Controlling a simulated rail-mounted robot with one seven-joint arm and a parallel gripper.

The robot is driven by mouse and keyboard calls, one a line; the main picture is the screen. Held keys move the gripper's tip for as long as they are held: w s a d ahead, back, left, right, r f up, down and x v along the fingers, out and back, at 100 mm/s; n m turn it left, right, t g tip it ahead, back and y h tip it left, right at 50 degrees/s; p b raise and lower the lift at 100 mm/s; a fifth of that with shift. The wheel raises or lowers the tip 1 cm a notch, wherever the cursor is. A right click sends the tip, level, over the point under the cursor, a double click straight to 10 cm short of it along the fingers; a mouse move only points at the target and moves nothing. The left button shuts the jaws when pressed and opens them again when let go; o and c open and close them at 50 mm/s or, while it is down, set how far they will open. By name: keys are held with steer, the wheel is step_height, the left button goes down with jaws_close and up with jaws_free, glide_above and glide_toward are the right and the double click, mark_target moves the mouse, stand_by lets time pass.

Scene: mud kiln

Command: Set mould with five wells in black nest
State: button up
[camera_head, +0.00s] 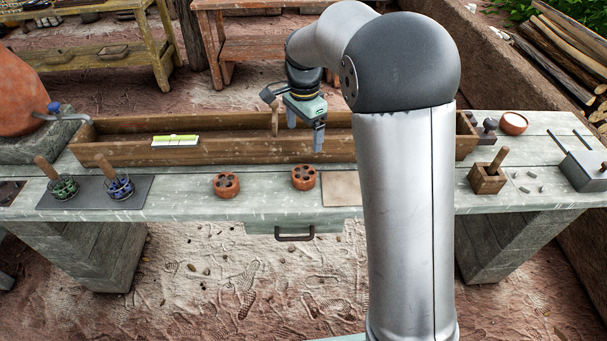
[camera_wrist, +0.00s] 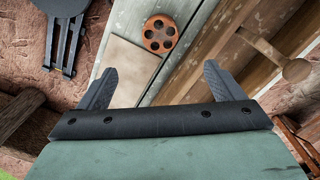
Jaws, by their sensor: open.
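Two round terracotta moulds with dark wells stand on the bench in the head view, a left one (camera_head: 227,185) and a right one (camera_head: 303,178). I cannot tell their well counts surely there. One mould (camera_wrist: 160,34) shows in the wrist view with several round wells, beside a beige tile (camera_wrist: 128,66). My gripper (camera_head: 305,128) is open and empty, above the bench near the trough and behind the right mould in the head view. Its two fingers also frame the wrist view (camera_wrist: 160,70), with the mould beyond them. I cannot make out a black nest surely.
A long wooden trough (camera_head: 120,155) runs along the bench's back, holding a green-and-white block (camera_head: 175,141). A dark mat (camera_head: 82,201) with two jars lies left. A wooden box (camera_head: 487,180) and a grey metal box (camera_head: 583,172) stand right. The bench between mat and left mould is clear.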

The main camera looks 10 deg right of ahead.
mark_target(304, 173)
step_height(304, 173, down, 15)
steer(key=shift+p, duration=1.15)
steer(key=c, duration=1.3)
steer(key=shift+r, duration=0.1)
